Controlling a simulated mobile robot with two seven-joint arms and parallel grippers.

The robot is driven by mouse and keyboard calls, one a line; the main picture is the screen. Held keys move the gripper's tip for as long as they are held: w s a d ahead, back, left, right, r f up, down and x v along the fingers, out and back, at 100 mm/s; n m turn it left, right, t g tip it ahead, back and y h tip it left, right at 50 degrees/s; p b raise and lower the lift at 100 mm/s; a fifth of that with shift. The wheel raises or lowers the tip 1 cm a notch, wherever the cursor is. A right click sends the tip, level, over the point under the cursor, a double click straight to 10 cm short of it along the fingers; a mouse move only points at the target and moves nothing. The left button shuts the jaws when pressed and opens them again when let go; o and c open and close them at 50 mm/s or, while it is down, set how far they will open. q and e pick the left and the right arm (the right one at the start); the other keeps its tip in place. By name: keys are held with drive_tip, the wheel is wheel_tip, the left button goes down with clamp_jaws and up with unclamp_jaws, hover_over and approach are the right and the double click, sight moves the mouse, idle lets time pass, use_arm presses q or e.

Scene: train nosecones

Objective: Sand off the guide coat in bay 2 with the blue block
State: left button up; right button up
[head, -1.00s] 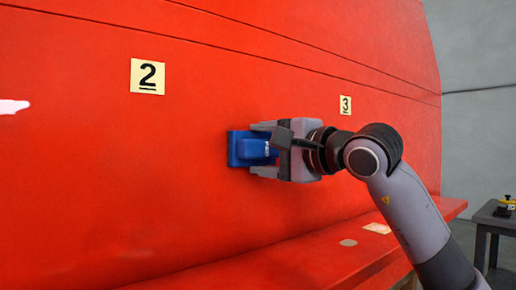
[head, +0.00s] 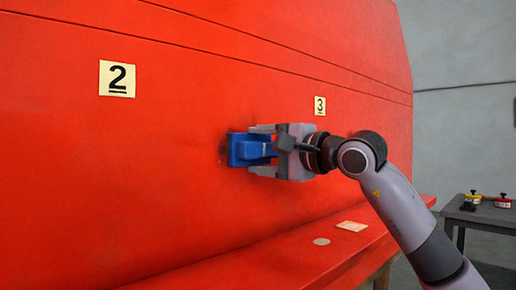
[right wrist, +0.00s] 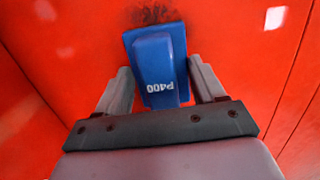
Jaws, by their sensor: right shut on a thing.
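The blue block (head: 246,149) lies with its face against the red nosecone panel (head: 120,180), between the label 2 (head: 117,78) and the label 3 (head: 320,105), lower than both. My right gripper (head: 262,150) is shut on the block from the right side. In the right wrist view the block (right wrist: 156,60) sits between both fingers and reads P400. A dark smudge of guide coat (right wrist: 152,15) shows just past its edge; in the head view the smudge (head: 222,149) peeks out left of the block. What is under the block is hidden. My left gripper is not in view.
A red ledge (head: 290,262) runs below the panel, with a round pale disc (head: 321,241) and a pale square (head: 352,226) on it. A dark table (head: 490,214) with red and yellow topped items stands at the right by a grey wall.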

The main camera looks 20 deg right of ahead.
sight(249, 151)
drive_tip(key=shift+s+a, duration=0.1)
drive_tip(key=shift+a, duration=0.3)
drive_tip(key=shift+s+a+b, duration=0.25)
drive_tip(key=shift+s+a, duration=0.1)
drive_tip(key=shift+a, duration=0.65)
drive_tip(key=shift+s+a+b, duration=0.2)
drive_tip(key=shift+s+a, duration=0.2)
drive_tip(key=shift+a, duration=0.65)
drive_tip(key=shift+s+a+b, duration=0.25)
drive_tip(key=shift+s+a, duration=0.1)
drive_tip(key=shift+a, duration=0.65)
drive_tip(key=shift+f, duration=0.1)
drive_tip(key=shift+w+d, duration=0.3)
drive_tip(key=shift+d, duration=0.6)
drive_tip(key=shift+w+d, duration=0.25)
drive_tip(key=shift+d, duration=0.6)
drive_tip(key=shift+w+d+p, duration=0.35)
drive_tip(key=shift+d, duration=0.45)
drive_tip(key=shift+w+d+p, duration=0.3)
drive_tip(key=shift+d+p, duration=0.05)
drive_tip(key=shift+d, duration=0.6)
